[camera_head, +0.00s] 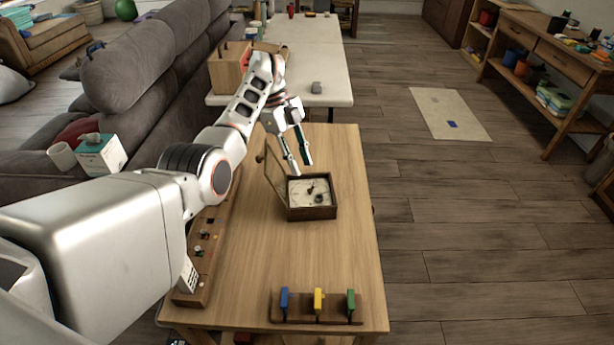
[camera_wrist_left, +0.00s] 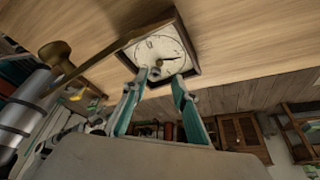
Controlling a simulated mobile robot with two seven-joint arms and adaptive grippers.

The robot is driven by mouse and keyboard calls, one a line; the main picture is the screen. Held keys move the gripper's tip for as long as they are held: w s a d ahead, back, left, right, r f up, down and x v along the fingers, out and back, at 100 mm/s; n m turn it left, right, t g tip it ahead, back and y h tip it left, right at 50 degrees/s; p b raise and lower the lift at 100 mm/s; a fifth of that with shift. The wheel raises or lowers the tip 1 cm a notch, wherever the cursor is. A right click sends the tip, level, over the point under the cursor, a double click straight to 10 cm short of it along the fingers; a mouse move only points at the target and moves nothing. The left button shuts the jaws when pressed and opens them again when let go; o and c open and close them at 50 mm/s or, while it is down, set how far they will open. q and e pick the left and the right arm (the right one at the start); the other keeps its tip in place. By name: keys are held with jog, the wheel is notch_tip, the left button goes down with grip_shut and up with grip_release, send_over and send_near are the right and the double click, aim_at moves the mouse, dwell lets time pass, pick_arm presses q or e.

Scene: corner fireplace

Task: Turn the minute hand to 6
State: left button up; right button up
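A wooden clock box (camera_head: 312,212) lies on the wooden table, with its pale face up and its framed lid (camera_head: 272,176) standing open on the left. The face also shows in the left wrist view (camera_wrist_left: 171,41), with dark hands near its middle; which is the minute hand and the number it points at are too small to tell. My left gripper (camera_head: 298,172) is above the far edge of the box, its two teal fingers apart with nothing between them. In the left wrist view, the fingertips (camera_wrist_left: 160,78) appear close to the face's edge; contact cannot be told. My right gripper is out of view.
A wooden rack with blue, yellow and green pieces (camera_head: 318,302) stands at the table's near edge. A long wooden board (camera_head: 196,278) lies along the left side, beside the grey sofa (camera_head: 150,60). The table's right part is clear. A white table (camera_head: 325,75) stands beyond.

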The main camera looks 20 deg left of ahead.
aim_at(310, 190)
pick_arm(q)
jog(key=b+x, duration=0.1)
jog(key=x, duration=0.6)
jog(key=shift+s, duration=0.15)
grip_shut()
jog(key=shift+f, duration=0.1)
